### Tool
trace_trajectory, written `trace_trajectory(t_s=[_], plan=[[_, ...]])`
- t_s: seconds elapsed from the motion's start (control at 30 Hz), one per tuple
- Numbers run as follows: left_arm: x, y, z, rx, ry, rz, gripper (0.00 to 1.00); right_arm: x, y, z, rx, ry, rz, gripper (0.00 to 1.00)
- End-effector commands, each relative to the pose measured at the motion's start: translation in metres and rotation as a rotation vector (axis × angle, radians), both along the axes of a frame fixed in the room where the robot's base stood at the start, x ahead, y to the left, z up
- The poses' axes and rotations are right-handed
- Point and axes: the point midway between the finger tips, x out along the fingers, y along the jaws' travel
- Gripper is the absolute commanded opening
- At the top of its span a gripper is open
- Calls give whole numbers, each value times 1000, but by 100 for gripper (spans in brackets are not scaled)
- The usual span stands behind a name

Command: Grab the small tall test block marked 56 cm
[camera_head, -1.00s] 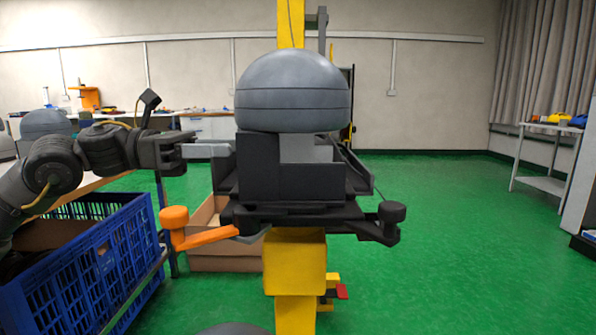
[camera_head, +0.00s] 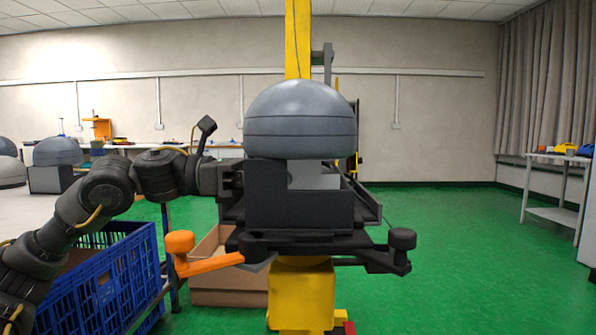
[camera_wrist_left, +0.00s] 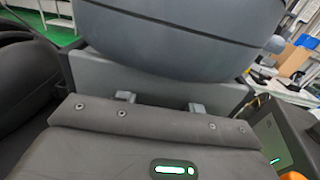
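A grey domed test block (camera_head: 300,118) sits on the dark carriage (camera_head: 298,208) of the yellow tower. No 56 cm mark is readable on it. Its rounded underside fills the top of the left wrist view (camera_wrist_left: 180,35). More grey domed blocks stand on the table at the far left, one on a dark base (camera_head: 58,152); their marks cannot be read. My left gripper is at the carriage's left side, below the dome. In the wrist view its two fingertips (camera_wrist_left: 160,102) are apart, against a grey upright face (camera_wrist_left: 155,82). I see nothing held. My right gripper is out of view.
The yellow tower post (camera_head: 298,40) rises behind the dome. An orange-knobbed lever (camera_head: 205,262) sticks out at the carriage's lower left, a black-knobbed one (camera_head: 390,252) at its right. A blue crate (camera_head: 100,285) and a cardboard box (camera_head: 225,290) stand below left.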

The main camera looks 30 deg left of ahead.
Motion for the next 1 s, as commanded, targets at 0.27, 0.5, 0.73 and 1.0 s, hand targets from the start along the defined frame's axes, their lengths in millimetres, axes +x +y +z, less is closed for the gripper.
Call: trace_trajectory(t_s=[0.27,0.5,0.73,1.0], plan=[[12,-24,0,0,-1,0,38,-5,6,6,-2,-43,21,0],[13,-23,0,-1,0,1,33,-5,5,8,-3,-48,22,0],[12,-23,0,-1,0,1,3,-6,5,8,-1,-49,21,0],[12,-23,0,-1,0,1,0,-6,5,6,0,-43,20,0]])
